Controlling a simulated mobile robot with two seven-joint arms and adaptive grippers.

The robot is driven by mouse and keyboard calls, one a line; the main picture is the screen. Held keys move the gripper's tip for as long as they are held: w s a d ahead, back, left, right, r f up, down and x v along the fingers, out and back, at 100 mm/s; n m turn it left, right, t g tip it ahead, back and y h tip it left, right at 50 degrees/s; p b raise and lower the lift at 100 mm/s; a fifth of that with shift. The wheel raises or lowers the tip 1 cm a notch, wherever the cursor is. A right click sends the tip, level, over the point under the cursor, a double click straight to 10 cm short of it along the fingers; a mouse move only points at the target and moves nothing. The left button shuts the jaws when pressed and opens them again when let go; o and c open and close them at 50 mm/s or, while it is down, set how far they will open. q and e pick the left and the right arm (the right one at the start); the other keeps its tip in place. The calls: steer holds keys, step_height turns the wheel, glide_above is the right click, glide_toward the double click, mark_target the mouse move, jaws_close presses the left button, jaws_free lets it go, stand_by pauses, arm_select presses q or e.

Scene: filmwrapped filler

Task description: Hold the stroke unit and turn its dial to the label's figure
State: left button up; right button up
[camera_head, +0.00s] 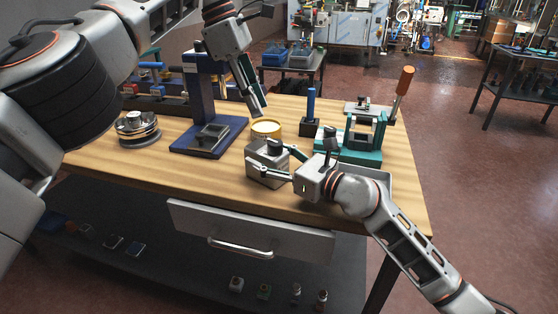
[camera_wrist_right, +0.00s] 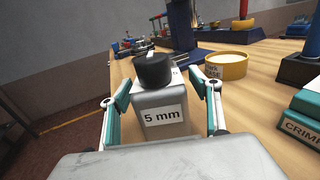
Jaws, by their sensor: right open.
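The stroke unit (camera_head: 262,168) is a grey metal block at the bench's front edge. In the right wrist view the stroke unit (camera_wrist_right: 163,116) stands upright, with a "5 mm" label (camera_wrist_right: 163,117) on the facing side and a black round dial (camera_wrist_right: 154,71) on top. I cannot read the dial's setting. My right gripper (camera_wrist_right: 164,112) is open, its fingers on either side of the block with small gaps visible; it also shows in the head view (camera_head: 278,163). My left gripper (camera_head: 257,108) hangs above and behind the unit, pointing down, with nothing visible in it; its opening is unclear.
A yellow round tin (camera_head: 266,128) stands just behind the unit. A blue press stand (camera_head: 215,136) is left of it, and stacked round plates (camera_head: 138,131) lie further left. A teal crimping fixture (camera_head: 352,150) with an orange-handled lever (camera_head: 404,82) stands right. A drawer (camera_head: 250,230) is below.

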steer(key=shift+w+a, duration=0.2)
steer(key=shift+a, duration=0.05)
steer(key=c, duration=1.5)
steer(key=o, duration=0.6)
steer(key=c, duration=0.4)
steer(key=shift+c, duration=0.2)
